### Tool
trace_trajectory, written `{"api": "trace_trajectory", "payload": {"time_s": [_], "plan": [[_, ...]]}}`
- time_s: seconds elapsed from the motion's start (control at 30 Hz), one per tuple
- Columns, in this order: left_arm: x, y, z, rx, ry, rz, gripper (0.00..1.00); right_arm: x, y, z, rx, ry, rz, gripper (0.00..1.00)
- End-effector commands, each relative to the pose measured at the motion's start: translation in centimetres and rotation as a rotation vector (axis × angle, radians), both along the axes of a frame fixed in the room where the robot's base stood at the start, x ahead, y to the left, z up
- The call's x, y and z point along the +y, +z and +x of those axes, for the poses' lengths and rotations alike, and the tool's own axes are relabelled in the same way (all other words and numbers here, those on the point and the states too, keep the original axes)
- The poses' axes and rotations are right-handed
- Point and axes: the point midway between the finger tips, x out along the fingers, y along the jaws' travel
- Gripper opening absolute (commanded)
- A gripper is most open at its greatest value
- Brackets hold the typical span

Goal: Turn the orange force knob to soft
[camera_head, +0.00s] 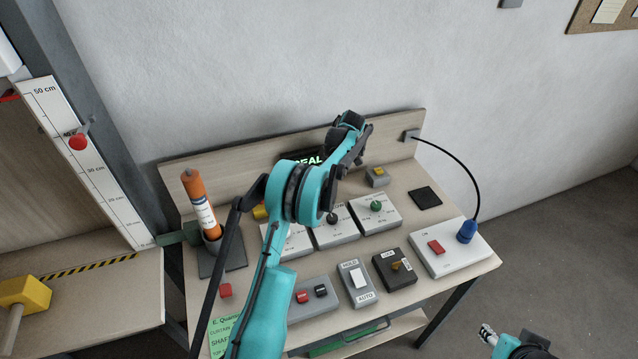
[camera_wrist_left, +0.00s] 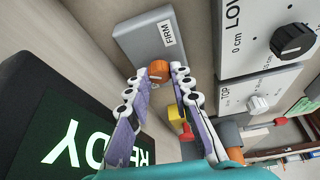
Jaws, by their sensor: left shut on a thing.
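The orange force knob (camera_wrist_left: 158,70) sits at the near end of a grey box (camera_wrist_left: 146,36) with a FIRM label (camera_wrist_left: 168,32) in the left wrist view. My left gripper (camera_wrist_left: 159,77) is shut on the knob, a fingertip on either side. In the head view my left arm reaches over the panels, hiding the knob and these fingertips. Which way the knob points is hard to tell. My right gripper (camera_head: 487,335) is at the bottom right of the head view, away from the table; its jaws are too small to read.
A display reading READY (camera_wrist_left: 65,130) stands close beside the left gripper. A panel with a black knob (camera_wrist_left: 292,40) and one with a white knob (camera_wrist_left: 258,104) lie on the other side. An orange tool (camera_head: 199,200) stands upright at the left. Switch boxes line the table front.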

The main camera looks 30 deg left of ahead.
Motion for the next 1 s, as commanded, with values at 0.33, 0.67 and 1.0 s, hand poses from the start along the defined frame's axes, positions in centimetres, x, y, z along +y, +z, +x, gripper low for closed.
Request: {"api": "trace_trajectory", "payload": {"time_s": [0.33, 0.67, 1.0], "plan": [[-0.02, -0.08, 0.06, -0.001, 0.079, -0.002, 0.00, 0.00, 0.16, 0.00, 0.000, 0.000, 0.000, 0.40], [-0.02, -0.09, 0.05, 0.000, 0.083, -0.002, 0.00, 0.00, 0.16, 0.00, 0.000, 0.000, 0.000, 0.40], [0.00, -0.06, 0.05, 0.000, 0.082, -0.001, 0.42, 0.00, 0.16, 0.01, 0.000, 0.000, 0.000, 0.40]]}}
